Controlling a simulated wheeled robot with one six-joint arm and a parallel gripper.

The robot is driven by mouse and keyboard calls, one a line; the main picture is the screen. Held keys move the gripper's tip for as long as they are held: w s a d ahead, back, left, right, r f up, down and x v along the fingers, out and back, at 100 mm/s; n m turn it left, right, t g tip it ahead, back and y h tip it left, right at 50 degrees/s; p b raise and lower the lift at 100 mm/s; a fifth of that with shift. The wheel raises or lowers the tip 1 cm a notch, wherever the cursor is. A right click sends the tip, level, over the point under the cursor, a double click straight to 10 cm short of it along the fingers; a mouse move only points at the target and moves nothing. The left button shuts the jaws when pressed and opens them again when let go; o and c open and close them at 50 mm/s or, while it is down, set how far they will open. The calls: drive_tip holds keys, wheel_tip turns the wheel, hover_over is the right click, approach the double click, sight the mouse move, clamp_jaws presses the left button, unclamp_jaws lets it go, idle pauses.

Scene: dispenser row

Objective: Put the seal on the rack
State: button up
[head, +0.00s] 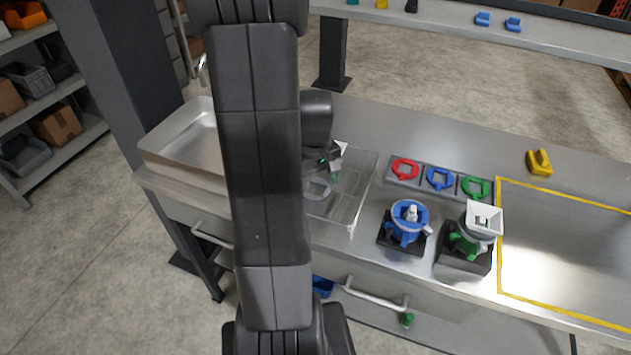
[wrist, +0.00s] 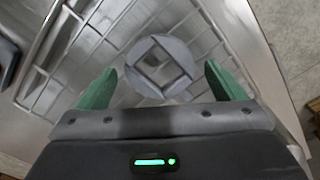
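The seal, a grey ring with a square opening (wrist: 180,50), lies flat on the wire rack (wrist: 85,62). In the head view the seal (head: 316,197) is on the rack (head: 365,168), partly beside my arm. My gripper (wrist: 160,70) is open, with its green fingertips apart on either side of the seal in the wrist view and gaps between them and the ring. In the head view my gripper (head: 334,171) is just above the rack, partly hidden by its own wrist. Nothing is held.
A metal sink (head: 165,150) is left of the rack. To the right are a holder with red, blue and green rings (head: 440,179), a blue dispenser (head: 407,228) and a green one with a white hopper (head: 470,240). A yellow object (head: 539,165) stands farther right.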

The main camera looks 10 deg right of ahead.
wheel_tip(320, 180, up, 12)
drive_tip(key=shift+r, duration=0.2)
idle(0.4)
drive_tip(key=shift+f, duration=0.15)
wheel_tip(320, 180, down, 12)
drive_tip(key=shift+f, duration=0.2)
drive_tip(key=shift+w+r, duration=0.1)
drive_tip(key=shift+r, duration=1.2)
drive_tip(key=shift+f, duration=0.15)
